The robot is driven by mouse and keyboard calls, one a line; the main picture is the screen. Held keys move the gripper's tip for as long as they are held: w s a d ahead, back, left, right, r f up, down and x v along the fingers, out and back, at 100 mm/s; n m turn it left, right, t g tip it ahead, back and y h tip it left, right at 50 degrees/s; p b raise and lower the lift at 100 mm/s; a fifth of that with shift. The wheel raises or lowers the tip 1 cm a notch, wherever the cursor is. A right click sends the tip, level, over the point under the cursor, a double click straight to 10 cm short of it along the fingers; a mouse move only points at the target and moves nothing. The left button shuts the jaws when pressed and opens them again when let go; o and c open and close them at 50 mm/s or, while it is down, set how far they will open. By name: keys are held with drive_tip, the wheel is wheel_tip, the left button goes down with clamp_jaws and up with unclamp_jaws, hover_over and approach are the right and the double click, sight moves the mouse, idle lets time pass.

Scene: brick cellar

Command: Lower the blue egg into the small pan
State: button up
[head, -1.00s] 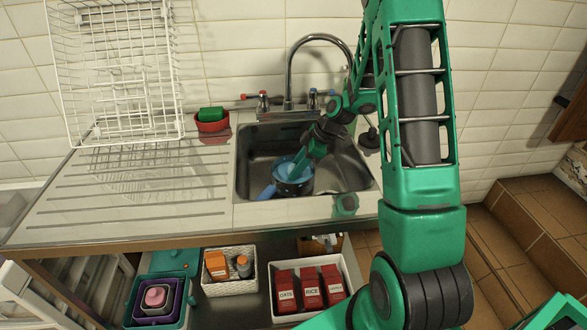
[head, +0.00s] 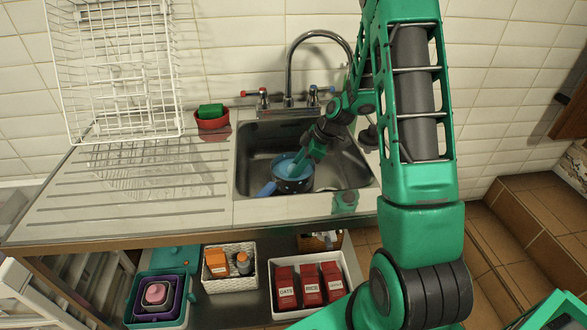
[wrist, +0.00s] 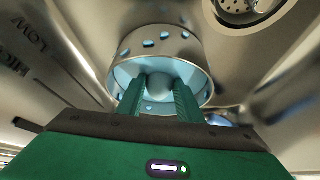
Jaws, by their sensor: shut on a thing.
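In the wrist view the pan (wrist: 196,54) looks metallic outside with blue patches, and pale blue inside. The blue egg (wrist: 159,88) shows between my fingers, within the outline of the pan's opening. My gripper (wrist: 160,97) is shut on the egg, its green fingers reaching down over the pan. In the head view my gripper (head: 302,166) is at the pan's right side. Whether the egg touches the pan floor is hidden.
The steel sink (head: 345,177) surrounds the pan closely, with a tap (head: 289,75) behind. A red bowl with a green sponge (head: 211,113) and a white rack (head: 115,80) stand left. The drainboard (head: 150,195) is largely clear. Boxes and baskets sit below.

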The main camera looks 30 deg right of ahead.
drive_tip(key=shift+f, duration=0.6)
idle(0.3)
drive_tip(key=o, duration=0.7)
drive_tip(key=shift+o, duration=0.2)
drive_tip(key=v, duration=1)
drive_tip(key=s+r+m+h, duration=0.1)
drive_tip(key=s+r+m, duration=0.3)
drive_tip(key=s, duration=0.4)
drive_tip(key=s+r+m+g+h, duration=0.1)
drive_tip(key=s+r+m+h, duration=0.1)
drive_tip(key=s+r+m, duration=0.2)
drive_tip(key=s+r+m+g+h, duration=0.1)
drive_tip(key=s+r+m, duration=0.2)
drive_tip(key=s, duration=0.8)
drive_tip(key=shift+s+d+r+m, duration=0.35)
drive_tip(key=shift+r+m, duration=0.05)
drive_tip(key=shift+m, duration=0.4)
drive_tip(key=s+m+g+h, duration=0.1)
drive_tip(key=s+m, duration=0.4)
drive_tip(key=s, duration=0.5)
drive_tip(key=shift+s+a+r+m, duration=0.15)
drive_tip(key=shift+a+r+m, duration=0.15)
drive_tip(key=shift+r, duration=0.1)
